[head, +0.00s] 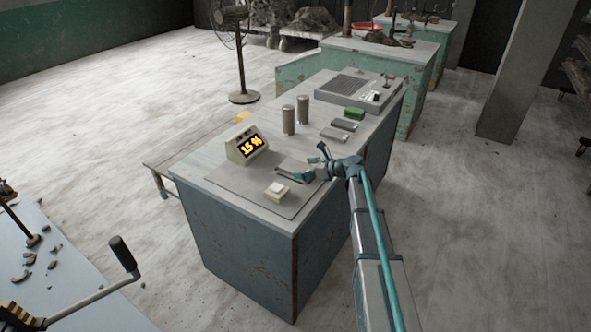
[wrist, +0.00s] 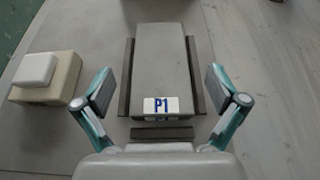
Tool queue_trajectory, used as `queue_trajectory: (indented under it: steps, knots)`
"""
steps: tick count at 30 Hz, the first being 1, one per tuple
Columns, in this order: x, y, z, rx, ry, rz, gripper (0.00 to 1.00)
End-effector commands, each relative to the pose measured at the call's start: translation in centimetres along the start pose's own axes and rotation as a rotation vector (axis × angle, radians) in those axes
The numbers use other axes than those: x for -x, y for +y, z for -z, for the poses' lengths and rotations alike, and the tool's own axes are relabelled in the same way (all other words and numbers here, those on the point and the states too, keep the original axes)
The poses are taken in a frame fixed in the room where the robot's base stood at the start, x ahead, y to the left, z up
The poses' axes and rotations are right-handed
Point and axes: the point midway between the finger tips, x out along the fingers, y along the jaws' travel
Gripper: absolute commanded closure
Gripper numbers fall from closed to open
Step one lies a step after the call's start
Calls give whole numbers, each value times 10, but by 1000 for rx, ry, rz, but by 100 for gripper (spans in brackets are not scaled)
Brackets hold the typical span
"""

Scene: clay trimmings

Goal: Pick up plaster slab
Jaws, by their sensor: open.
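A grey slab labelled P1, which looks like the plaster slab (wrist: 160,60), lies flat between two dark side strips in the wrist view, with a short dark strip at its near end. It shows partly in the head view (head: 290,166) on the cabinet top. My gripper (wrist: 158,90) is open, with one finger on each side of the slab and a visible gap to it. In the head view my gripper (head: 313,164) is low over the cabinet at the slab's right. Whether the fingers are level with the slab is unclear.
A beige block with a white top (wrist: 45,75) sits close left of my gripper; it also shows in the head view (head: 277,190). A display reading 15 % (head: 246,145), two metal cylinders (head: 289,119), two grey slabs (head: 336,134) and a green block (head: 354,113) stand farther back.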

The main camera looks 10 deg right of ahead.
Motion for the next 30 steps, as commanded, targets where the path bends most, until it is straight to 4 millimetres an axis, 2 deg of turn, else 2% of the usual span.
queue_trajectory:
  steps: [3, 6, 13, 14, 27, 28, 30]
  knots:
    - [-18, -2, -1, 0, 0, -2, 4]
    - [-27, -1, -1, 0, 0, -1, 4]
    - [-28, 0, 0, 1, 0, 0, 4]
    - [-28, 0, 0, 1, 0, 0, 7]
    - [-28, 0, 0, 0, -1, 0, 81]
    - [-28, 0, 0, 0, -1, 0, 84]
    - [-28, 0, 0, 0, -1, 0, 84]
